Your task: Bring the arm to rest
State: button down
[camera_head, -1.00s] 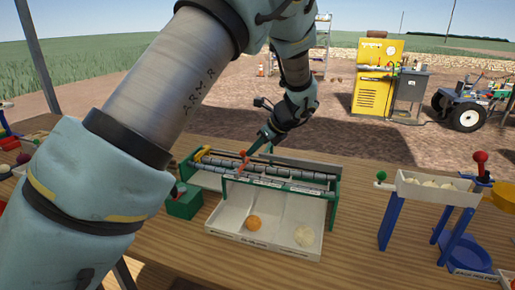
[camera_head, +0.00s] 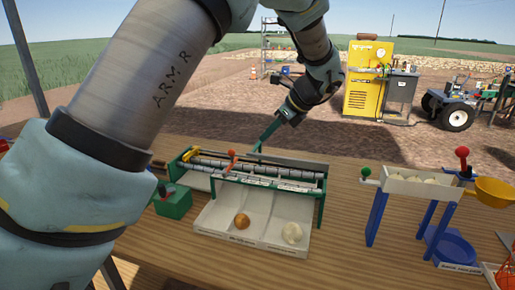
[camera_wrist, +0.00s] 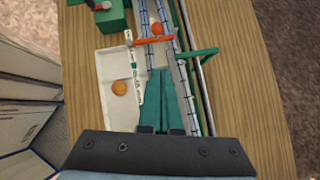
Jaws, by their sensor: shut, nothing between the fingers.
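My arm reaches from the left over the wooden bench to my gripper (camera_head: 254,150), whose green fingers point down above the roller machine (camera_head: 285,185). In the wrist view the fingers of my gripper (camera_wrist: 154,76) lie together with nothing held, over the rollers. An orange lever (camera_head: 231,158) stands on the machine just left of the fingertips; it also shows beyond them in the wrist view (camera_wrist: 155,40). The fingers appear apart from it.
A white tray (camera_head: 262,236) in front of the machine holds an orange-brown onion (camera_head: 242,221) and a pale onion (camera_head: 292,233) in separate compartments. A green box (camera_head: 173,203) stands at left. A blue-legged stand with a white trough (camera_head: 423,187) is at right.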

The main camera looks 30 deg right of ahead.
jog(key=w+a+f+n+g+h, duration=0.15)
jog(key=a+n, duration=0.35)
jog(key=a, duration=0.5)
jog(key=w+a+f+n+g, duration=0.1)
jog(key=a+n+g, duration=0.2)
jog(key=a+n, duration=0.5)
jog(key=s+a+f+n+h, duration=0.1)
jog(key=s+a+n, duration=0.2)
jog(key=a+n, duration=0.2)
jog(key=s+a+f+n+h, duration=0.1)
jog(key=s+a+n, duration=0.3)
jog(key=a, duration=0.5)
jog(key=s+a+f+n+h, duration=0.1)
jog(key=s+a+n, duration=0.2)
jog(key=a+n, duration=0.3)
jog(key=shift+s+a+f, duration=0.25)
jog(key=shift+a+f, duration=0.15)
jog(key=shift+a, duration=0.55)
jog(key=shift+g, duration=0.25)
